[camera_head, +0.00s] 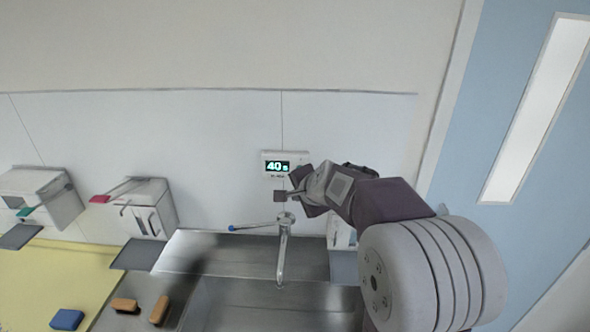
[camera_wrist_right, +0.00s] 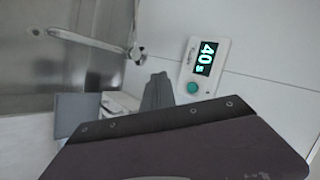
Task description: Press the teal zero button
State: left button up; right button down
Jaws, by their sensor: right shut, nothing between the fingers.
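A white wall timer (camera_head: 285,163) shows "40 s" in the head view, mounted above the sink tap. In the right wrist view the timer (camera_wrist_right: 205,66) appears turned sideways, and its round teal button (camera_wrist_right: 193,88) is clear at the end of the display. In the head view the button is hard to make out beside my wrist. My right gripper (camera_head: 284,196) is shut and empty, just below the timer. In the wrist view its shut fingers (camera_wrist_right: 158,80) lie to the left of the button, apart from it in the picture. My left gripper is out of view.
A metal sink with a tap (camera_head: 283,250) and a blue-tipped lever (camera_head: 250,227) lies below the timer. Wall dispensers (camera_head: 150,208) with red and teal levers hang at left. Orange and blue blocks (camera_head: 67,319) lie at lower left. The wall around the timer is bare.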

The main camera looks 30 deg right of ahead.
jog(key=w+d+p, duration=0.1)
jog(key=w+d, duration=0.4)
jog(key=w, duration=0.2)
jog(key=shift+d, duration=0.25)
jog(key=shift+w+a, duration=0.1)
jog(key=shift+a, duration=0.05)
dwell(0.5)
jog(key=shift+w, duration=0.1)
dwell(1.2)
jog(key=shift+w+d+p, duration=0.25)
jog(key=shift+d+p, duration=0.05)
jog(key=shift+p, duration=0.05)
